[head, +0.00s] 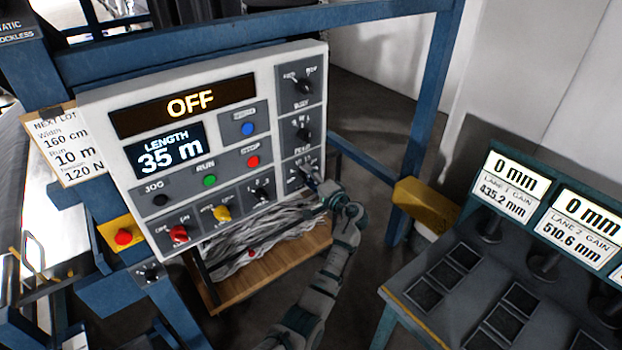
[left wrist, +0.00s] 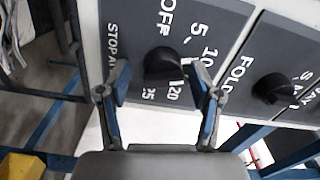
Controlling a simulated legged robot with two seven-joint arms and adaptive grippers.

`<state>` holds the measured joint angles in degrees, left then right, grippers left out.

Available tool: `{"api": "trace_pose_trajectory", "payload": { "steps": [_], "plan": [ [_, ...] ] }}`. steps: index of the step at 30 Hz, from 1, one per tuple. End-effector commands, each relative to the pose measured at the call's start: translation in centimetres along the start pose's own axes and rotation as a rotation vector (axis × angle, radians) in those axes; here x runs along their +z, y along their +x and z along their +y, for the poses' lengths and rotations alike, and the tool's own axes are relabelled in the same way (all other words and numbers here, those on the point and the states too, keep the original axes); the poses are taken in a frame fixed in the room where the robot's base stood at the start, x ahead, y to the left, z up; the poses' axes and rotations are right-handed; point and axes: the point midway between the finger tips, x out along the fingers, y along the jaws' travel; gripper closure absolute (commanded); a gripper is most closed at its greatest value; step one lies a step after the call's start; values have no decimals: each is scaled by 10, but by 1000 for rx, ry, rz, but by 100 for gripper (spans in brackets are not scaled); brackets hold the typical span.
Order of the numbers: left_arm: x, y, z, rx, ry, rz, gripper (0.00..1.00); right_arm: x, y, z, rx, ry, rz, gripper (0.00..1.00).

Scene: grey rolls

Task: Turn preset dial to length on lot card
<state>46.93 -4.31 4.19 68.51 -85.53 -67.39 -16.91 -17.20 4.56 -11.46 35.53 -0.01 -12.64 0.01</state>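The control panel (head: 215,150) shows OFF on its upper display and LENGTH 35 m on the lower one. The lot card (head: 72,146) at its left reads Width 160 cm, Run 10 m, Tension 120 N. My left gripper (head: 318,187) is at the panel's lower right corner, partly hiding a dial there. In the left wrist view, my open left gripper (left wrist: 159,68) has a finger on either side of a black dial (left wrist: 163,66), with gaps visible. Its labels read STOP AT, OFF, 5, 10, 20, 25. I cannot tell its pointer setting. My right gripper is out of view.
A second dial (left wrist: 275,88), marked FOLD, sits beside it. Red, green, blue and yellow controls cover the panel, with a red stop button (head: 123,237) at lower left. A blue frame post (head: 420,130) and a gauge console (head: 500,260) stand to the right.

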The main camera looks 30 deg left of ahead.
Motion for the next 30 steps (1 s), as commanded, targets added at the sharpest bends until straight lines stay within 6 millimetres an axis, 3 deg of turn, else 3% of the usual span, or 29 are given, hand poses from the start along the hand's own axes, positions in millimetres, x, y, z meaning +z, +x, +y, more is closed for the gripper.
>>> {"api": "trace_pose_trajectory", "payload": {
  "steps": [10,22,30],
  "plan": [
    [0,-14,0,-1,-1,0,35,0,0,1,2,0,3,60],
    [-1,-96,2,2,0,1,35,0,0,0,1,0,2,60],
    [-1,-118,3,2,2,-1,35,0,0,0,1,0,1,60]
  ]
}}
